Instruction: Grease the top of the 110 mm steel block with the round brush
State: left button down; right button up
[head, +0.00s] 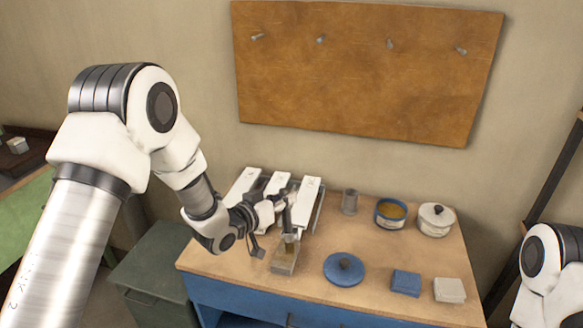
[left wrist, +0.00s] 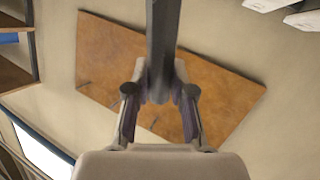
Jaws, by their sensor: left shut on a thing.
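My left gripper (head: 284,204) is shut on the dark handle of a brush, above the front left part of the bench. In the left wrist view the gripper (left wrist: 160,100) has its fingers around the dark handle (left wrist: 163,45). In the head view the brush (head: 290,236) hangs upright, bristle end down. The bristles are at a small grey-brown steel block (head: 282,268) on the bench; I cannot tell whether they touch its top. The block's size mark is not readable. An open blue-and-white tub (head: 390,212) holds amber grease. My right gripper is out of view.
White profiles (head: 243,187) stand in a rack behind the block. A grey cup (head: 349,201), a white lidded pot (head: 435,219), a blue round lid (head: 345,268), a blue block (head: 405,283) and a pale block (head: 449,290) stand rightward. A brown pegboard (head: 365,70) hangs behind.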

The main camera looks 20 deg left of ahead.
aim_at(285, 191)
pick_arm(q)
jog(key=r, duration=0.1)
jog(key=r+p, duration=0.1)
jog(key=r, duration=0.1)
jog(key=shift+d+p, duration=0.2)
jog(key=shift+p, duration=0.1)
jog(key=shift+a+r+p, duration=0.1)
jog(key=shift+r+p, duration=0.2)
jog(key=shift+r, duration=0.2)
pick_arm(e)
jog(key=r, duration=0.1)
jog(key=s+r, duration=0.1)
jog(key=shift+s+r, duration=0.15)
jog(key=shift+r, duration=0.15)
